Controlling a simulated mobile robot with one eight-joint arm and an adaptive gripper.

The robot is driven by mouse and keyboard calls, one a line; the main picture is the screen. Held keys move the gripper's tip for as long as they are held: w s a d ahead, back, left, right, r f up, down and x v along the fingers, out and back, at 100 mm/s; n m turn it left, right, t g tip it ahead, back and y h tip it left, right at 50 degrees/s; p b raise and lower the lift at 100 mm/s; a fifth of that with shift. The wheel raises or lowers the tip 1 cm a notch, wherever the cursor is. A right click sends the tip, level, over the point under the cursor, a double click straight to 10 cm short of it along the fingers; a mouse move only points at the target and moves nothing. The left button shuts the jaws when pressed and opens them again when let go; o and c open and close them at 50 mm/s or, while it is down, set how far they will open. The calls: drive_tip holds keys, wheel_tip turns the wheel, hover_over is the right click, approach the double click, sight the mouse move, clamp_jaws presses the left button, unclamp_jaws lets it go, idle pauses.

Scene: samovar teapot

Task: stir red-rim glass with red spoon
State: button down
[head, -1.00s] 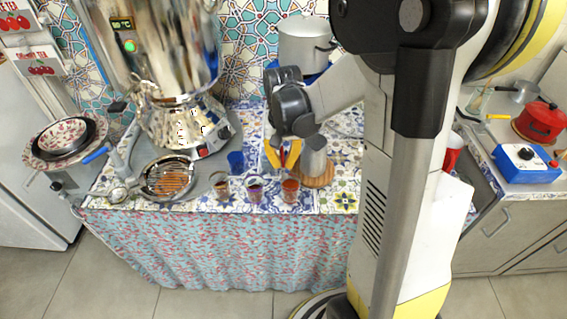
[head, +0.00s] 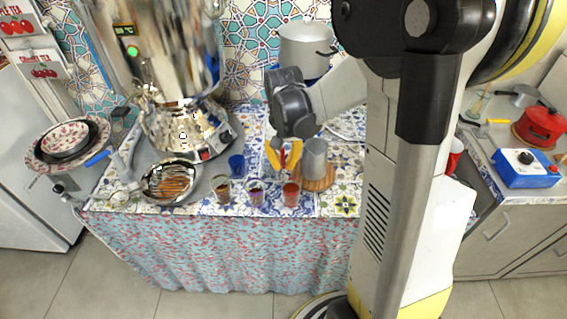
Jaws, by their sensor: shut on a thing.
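Three small glasses stand in a row near the counter's front edge: a left glass with brown contents (head: 222,189), a middle glass with dark reddish contents (head: 256,193) and a right glass with orange-red contents (head: 291,194). Their rim colours are too small to tell apart. My gripper (head: 283,160), with yellow fingers, points down behind the middle and right glasses. It is shut on a thin red thing, seemingly the red spoon (head: 283,158). The spoon's lower end is hard to make out, and I cannot tell whether it is inside a glass.
A blue cup (head: 236,165) is to the left.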

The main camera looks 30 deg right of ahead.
sight(283, 149)
drive_tip(key=shift+r+p, duration=2)
drive_tip(key=shift+r, duration=0.6)
drive_tip(key=shift+f, duration=0.1)
drive_tip(key=w+a+f+n, duration=0.1)
drive_tip(key=a+f+n, duration=0.1)
drive_tip(key=a, duration=0.4)
drive_tip(key=w+a+f+n, duration=0.1)
drive_tip(key=a+f+n, duration=0.2)
drive_tip(key=a, duration=0.4)
drive_tip(key=shift+n, duration=0.8)
drive_tip(key=shift+w, duration=0.1)
